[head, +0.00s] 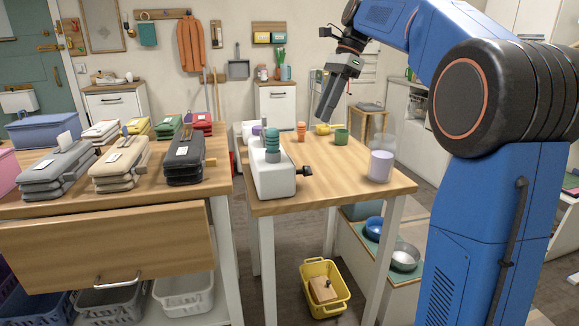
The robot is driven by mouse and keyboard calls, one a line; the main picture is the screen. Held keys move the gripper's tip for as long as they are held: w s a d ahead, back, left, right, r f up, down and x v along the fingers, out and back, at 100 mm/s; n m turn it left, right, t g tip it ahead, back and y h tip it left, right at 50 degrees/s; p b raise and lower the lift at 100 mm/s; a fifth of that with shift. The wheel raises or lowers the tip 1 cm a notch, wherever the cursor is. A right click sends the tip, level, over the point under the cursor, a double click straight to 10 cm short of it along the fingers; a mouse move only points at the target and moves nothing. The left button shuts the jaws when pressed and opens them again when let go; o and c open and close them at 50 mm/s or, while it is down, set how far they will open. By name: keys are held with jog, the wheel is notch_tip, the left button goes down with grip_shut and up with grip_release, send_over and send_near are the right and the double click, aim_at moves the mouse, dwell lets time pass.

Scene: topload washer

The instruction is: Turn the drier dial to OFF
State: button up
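I cannot make out a drier or a dial marked OFF in the head view. A white box-like device (272,181) stands on the near left of the small wooden table, with a ringed teal-grey piece (272,150) on top and a black knob or handle (304,170) on its right side. Whether it belongs to a drier is unclear. My gripper (323,113) hangs above the far part of the table, pointing down and apart from the device. Its fingers are seen from the side, so their opening is hidden.
The wooden table (340,190) also bears a clear container with a lilac filling (381,166), a green cup (341,137) and an orange ringed piece (301,131). Folded stacks crowd the left counter (120,215). A yellow basket (324,288) sits on the floor.

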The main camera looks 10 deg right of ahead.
aim_at(302, 171)
jog(key=x, duration=1.7)
jog(key=shift+a, duration=0.15)
jog(key=shift+c, duration=0.2)
jog(key=c, duration=0.6)
